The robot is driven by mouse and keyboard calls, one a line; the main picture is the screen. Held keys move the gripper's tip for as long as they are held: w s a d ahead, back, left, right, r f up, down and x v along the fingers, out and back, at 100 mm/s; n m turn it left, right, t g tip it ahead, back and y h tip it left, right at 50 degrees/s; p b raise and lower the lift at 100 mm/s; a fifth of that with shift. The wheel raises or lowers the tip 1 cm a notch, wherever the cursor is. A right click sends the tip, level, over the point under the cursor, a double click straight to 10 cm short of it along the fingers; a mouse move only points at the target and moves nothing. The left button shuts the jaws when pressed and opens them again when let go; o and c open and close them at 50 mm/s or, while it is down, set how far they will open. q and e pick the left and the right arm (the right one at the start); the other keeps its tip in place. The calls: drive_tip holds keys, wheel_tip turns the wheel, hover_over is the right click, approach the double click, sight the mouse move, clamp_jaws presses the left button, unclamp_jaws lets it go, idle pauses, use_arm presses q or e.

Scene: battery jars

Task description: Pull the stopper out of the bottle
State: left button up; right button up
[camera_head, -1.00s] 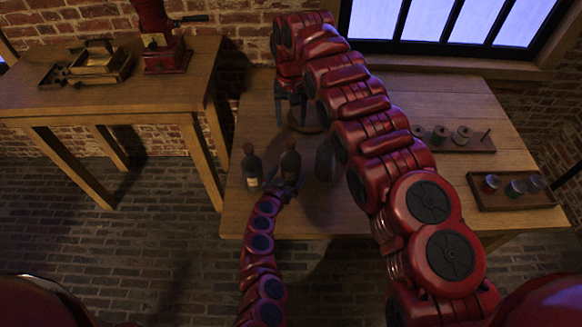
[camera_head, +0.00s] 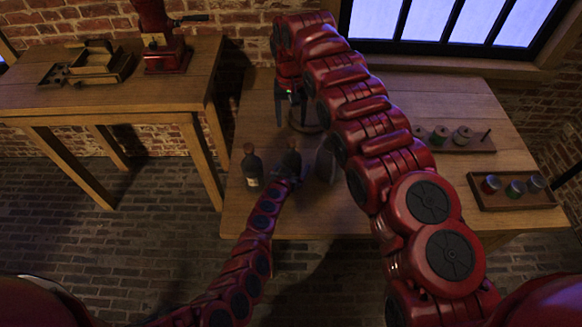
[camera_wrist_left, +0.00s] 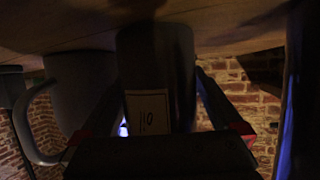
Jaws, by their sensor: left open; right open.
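Two dark bottles stand near the table's front left: the left bottle (camera_head: 252,168) with a pale label, and the middle bottle (camera_head: 292,158). The middle bottle's lower part is hidden by my left gripper (camera_head: 290,180). In the left wrist view, which is upside down, a dark bottle (camera_wrist_left: 155,75) with a white label lies between the open fingers of my left gripper (camera_wrist_left: 160,115); contact cannot be told. A stopper cannot be made out clearly. My right gripper (camera_head: 292,108) is open, pointing down behind the bottles, apart from them.
A dark jug (camera_head: 326,162) stands right of the middle bottle; its handle shows in the left wrist view (camera_wrist_left: 35,125). A round wooden piece (camera_head: 312,127) is by my right gripper. Trays with spools (camera_head: 455,148) and small jars (camera_head: 512,204) are at right.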

sight(291, 140)
use_arm(q)
drive_tip(key=shift+c, duration=0.2)
clamp_jaws()
use_arm(e)
drive_tip(key=shift+o, duration=0.9)
drive_tip(key=shift+w+d+r+n, duration=0.15)
drive_tip(key=shift+d+r+n, duration=0.15)
drive_tip(key=shift+d+r, duration=0.1)
drive_tip(key=shift+n+t, duration=0.7)
drive_tip(key=shift+n, duration=0.1)
drive_tip(key=f, duration=0.8)
drive_tip(key=shift+s+a+f, duration=0.2)
drive_tip(key=shift+s+a, duration=0.05)
drive_tip(key=shift+a, duration=0.15)
drive_tip(key=shift+c, duration=0.3)
